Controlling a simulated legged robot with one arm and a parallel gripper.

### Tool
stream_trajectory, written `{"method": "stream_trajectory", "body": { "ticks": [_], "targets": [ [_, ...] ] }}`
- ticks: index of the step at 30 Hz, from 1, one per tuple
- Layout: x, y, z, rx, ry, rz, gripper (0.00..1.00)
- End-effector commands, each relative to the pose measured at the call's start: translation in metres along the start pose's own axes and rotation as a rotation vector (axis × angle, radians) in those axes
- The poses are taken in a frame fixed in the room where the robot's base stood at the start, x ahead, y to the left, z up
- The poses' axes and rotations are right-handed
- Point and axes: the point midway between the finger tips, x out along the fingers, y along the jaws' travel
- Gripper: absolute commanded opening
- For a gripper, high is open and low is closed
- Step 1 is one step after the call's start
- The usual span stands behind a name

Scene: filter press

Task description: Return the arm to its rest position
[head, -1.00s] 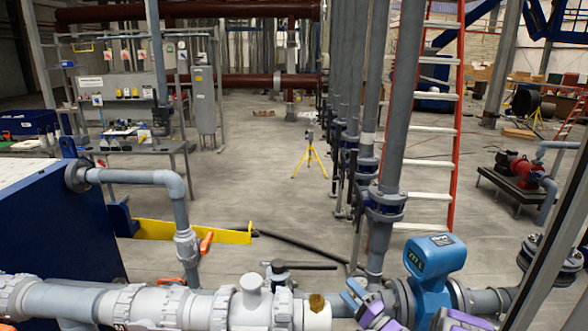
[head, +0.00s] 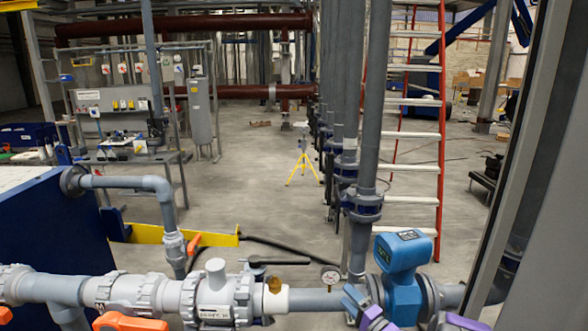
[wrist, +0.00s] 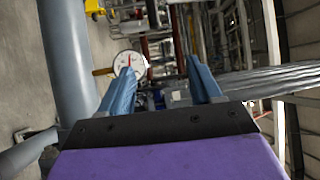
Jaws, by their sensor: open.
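My gripper (head: 356,302) shows at the bottom of the head view, right of centre, with bluish fingers and purple parts. It is close to the horizontal grey pipe (head: 312,300) and left of the blue meter body (head: 402,256). Much of my arm is below the frame. In the wrist view my gripper (wrist: 160,65) has its two blue fingers apart, with nothing held between them. A round white gauge (wrist: 129,64) appears by the left fingertip there; a small gauge also stands on the pipe in the head view (head: 330,277). Their actual gap cannot be told.
A thick upright grey pipe (head: 370,140) rises behind the meter. A grey post (head: 525,150) stands close on the right. A blue tank (head: 50,235) and an orange valve handle (head: 130,323) are at left. Open floor (head: 255,180) lies beyond the pipework.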

Motion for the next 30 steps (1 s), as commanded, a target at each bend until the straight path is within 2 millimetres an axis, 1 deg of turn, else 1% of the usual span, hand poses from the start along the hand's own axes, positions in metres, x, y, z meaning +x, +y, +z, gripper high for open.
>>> {"method": "stream_trajectory", "body": {
  "ticks": [10, 14, 20, 23, 26, 30],
  "targets": [
    [0.019, -0.012, -0.007, -0.187, 0.053, 0.171, 0.64],
    [0.020, -0.020, -0.017, -0.294, 0.084, 0.288, 0.64],
    [0.007, -0.033, -0.031, -0.448, 0.120, 0.490, 0.64],
    [-0.004, -0.041, -0.035, -0.514, 0.128, 0.594, 0.64],
    [-0.017, -0.051, -0.032, -0.574, 0.128, 0.696, 0.64],
    [-0.039, -0.064, -0.023, -0.645, 0.113, 0.843, 0.64]
  ]
}}
